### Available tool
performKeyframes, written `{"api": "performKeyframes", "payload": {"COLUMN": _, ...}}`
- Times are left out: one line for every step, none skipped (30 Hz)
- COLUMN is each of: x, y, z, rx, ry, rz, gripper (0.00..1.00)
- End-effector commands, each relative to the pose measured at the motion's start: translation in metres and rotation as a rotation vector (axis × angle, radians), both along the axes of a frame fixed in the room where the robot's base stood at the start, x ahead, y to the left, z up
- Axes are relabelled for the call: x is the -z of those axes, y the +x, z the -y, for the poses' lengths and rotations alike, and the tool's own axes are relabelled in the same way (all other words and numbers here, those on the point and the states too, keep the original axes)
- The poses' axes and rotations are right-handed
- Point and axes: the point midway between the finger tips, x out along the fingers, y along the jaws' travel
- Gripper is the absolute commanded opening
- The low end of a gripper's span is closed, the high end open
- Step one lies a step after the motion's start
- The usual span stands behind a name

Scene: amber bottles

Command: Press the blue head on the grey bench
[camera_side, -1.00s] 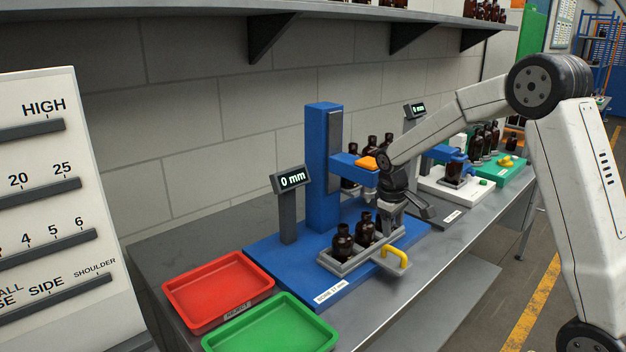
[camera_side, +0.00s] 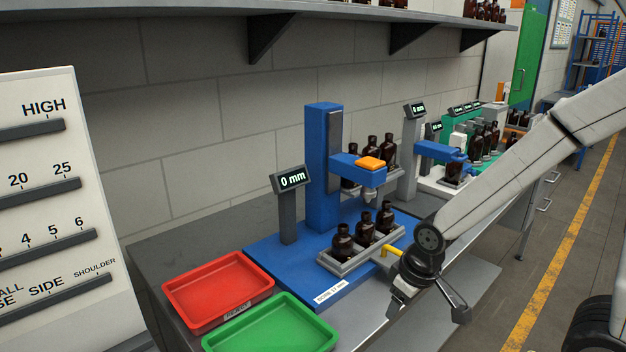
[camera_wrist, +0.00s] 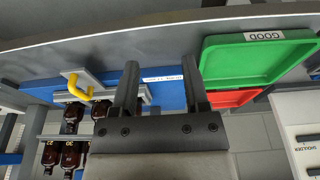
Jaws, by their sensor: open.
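The blue head (camera_side: 358,172) juts from a blue column (camera_side: 323,165) on the grey bench (camera_side: 180,250), with an orange pad (camera_side: 370,163) on top. Below and in front of it, several amber bottles (camera_side: 343,240) stand in a grey tray (camera_side: 333,266) with a yellow handle (camera_side: 391,252). My gripper (camera_side: 428,312) is open and empty at the bench's front edge, to the right of and nearer than the tray. In the wrist view its two fingers (camera_wrist: 160,85) are apart with nothing between them. The blue head is not clearly seen there.
A red tray (camera_side: 218,290) and a green tray (camera_side: 272,325) sit at the front left. A display (camera_side: 290,179) reads 0 mm. Another blue-headed station (camera_side: 440,152) stands farther right. More bottles stand behind the head.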

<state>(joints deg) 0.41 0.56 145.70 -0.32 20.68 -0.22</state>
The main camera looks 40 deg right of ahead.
Motion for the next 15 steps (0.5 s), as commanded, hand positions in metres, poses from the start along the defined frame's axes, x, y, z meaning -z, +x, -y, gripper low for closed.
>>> {"api": "performKeyframes", "payload": {"x": 0.0006, "y": -0.0028, "z": -0.0016, "rx": 0.001, "ry": 0.002, "rz": 0.003, "gripper": 0.58}}
{"api": "performKeyframes", "payload": {"x": 0.0009, "y": -0.0039, "z": -0.0022, "rx": 0.000, "ry": 0.003, "rz": 0.003, "gripper": 0.58}}
{"api": "performKeyframes", "payload": {"x": 0.0012, "y": -0.0048, "z": -0.0026, "rx": 0.001, "ry": 0.004, "rz": 0.004, "gripper": 0.58}}
{"api": "performKeyframes", "payload": {"x": 0.0013, "y": -0.0050, "z": -0.0027, "rx": 0.002, "ry": 0.005, "rz": 0.004, "gripper": 0.58}}
{"api": "performKeyframes", "payload": {"x": 0.0013, "y": -0.0051, "z": -0.0028, "rx": 0.002, "ry": 0.005, "rz": 0.005, "gripper": 0.58}}
{"api": "performKeyframes", "payload": {"x": 0.0013, "y": -0.0050, "z": -0.0027, "rx": 0.002, "ry": 0.005, "rz": 0.005, "gripper": 0.58}}
{"api": "performKeyframes", "payload": {"x": 0.0013, "y": -0.0049, "z": -0.0027, "rx": 0.002, "ry": 0.005, "rz": 0.004, "gripper": 0.58}}
{"api": "performKeyframes", "payload": {"x": 0.0012, "y": -0.0049, "z": -0.0026, "rx": 0.002, "ry": 0.005, "rz": 0.004, "gripper": 0.58}}
{"api": "performKeyframes", "payload": {"x": 0.0012, "y": -0.0048, "z": -0.0026, "rx": 0.002, "ry": 0.005, "rz": 0.004, "gripper": 0.58}}
{"api": "performKeyframes", "payload": {"x": 0.0012, "y": -0.0048, "z": -0.0026, "rx": 0.002, "ry": 0.005, "rz": 0.004, "gripper": 0.55}}
{"api": "performKeyframes", "payload": {"x": 0.0012, "y": -0.0047, "z": -0.0025, "rx": 0.002, "ry": 0.005, "rz": 0.004, "gripper": 0.46}}
{"api": "performKeyframes", "payload": {"x": 0.0010, "y": -0.0043, "z": -0.0024, "rx": 0.002, "ry": 0.005, "rz": 0.004, "gripper": 0.33}}
{"api": "performKeyframes", "payload": {"x": 0.0007, "y": -0.0038, "z": -0.0022, "rx": 0.002, "ry": 0.005, "rz": 0.005, "gripper": 0.23}}
{"api": "performKeyframes", "payload": {"x": 0.0002, "y": -0.0031, "z": -0.0018, "rx": 0.003, "ry": 0.005, "rz": 0.006, "gripper": 0.14}}
{"api": "performKeyframes", "payload": {"x": -0.0008, "y": -0.0016, "z": -0.0012, "rx": 0.004, "ry": 0.005, "rz": 0.008, "gripper": 0.01}}
